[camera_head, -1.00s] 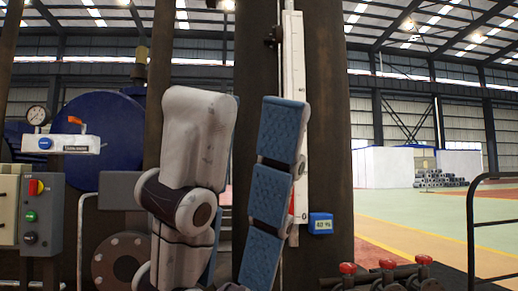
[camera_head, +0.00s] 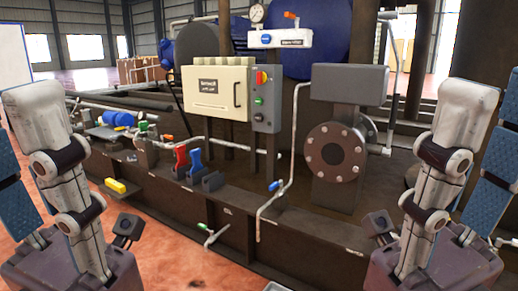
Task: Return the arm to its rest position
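My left arm (camera_head: 70,185) stands folded upright at the left side of the head view, with pale grey links and dark joints. My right arm (camera_head: 437,190) stands in a similar, nearly mirrored pose at the right side. Blue padded links show at the outer edge of each arm. Both arms are apart from the machinery in front of me. I cannot make out the fingers of either gripper, and nothing held shows.
A cream control box (camera_head: 217,93) and grey button panel (camera_head: 262,100) stand on the dark machine base. Red (camera_head: 181,158) and blue (camera_head: 196,160) parts sit low left. A yellow block (camera_head: 115,186) lies on a ledge. A round flange (camera_head: 335,151) is right of centre. Reddish floor lies below.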

